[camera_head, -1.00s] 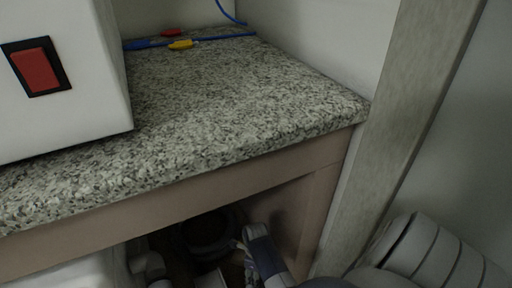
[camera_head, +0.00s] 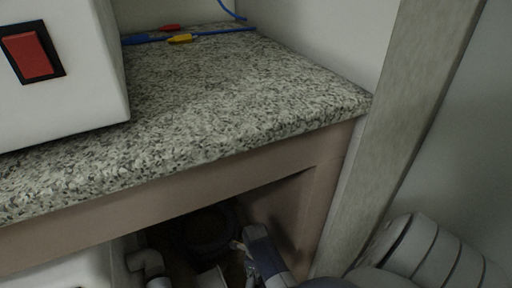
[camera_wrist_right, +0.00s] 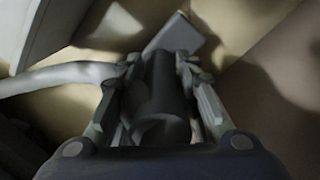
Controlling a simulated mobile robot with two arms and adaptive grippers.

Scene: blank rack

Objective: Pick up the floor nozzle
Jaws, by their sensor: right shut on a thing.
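In the right wrist view, a dark cylindrical piece (camera_wrist_right: 160,100), which looks like the neck of the floor nozzle, lies between the fingers of my right gripper (camera_wrist_right: 158,62). The fingers are shut on it from both sides. A grey flat piece (camera_wrist_right: 180,35) shows just beyond the fingertips; I cannot tell whether it is part of the nozzle. In the head view my right gripper (camera_head: 240,248) reaches into the dark space under the counter, and the nozzle cannot be made out clearly there. My left gripper is not in view.
A granite counter (camera_head: 210,100) with a wooden front edge overhangs the gripper. A white box with a red switch (camera_head: 33,55) and coloured cables (camera_head: 180,39) are on it. A white pipe (camera_head: 146,262) and a dark round thing (camera_head: 207,228) are below. A post (camera_head: 400,130) stands to the right.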

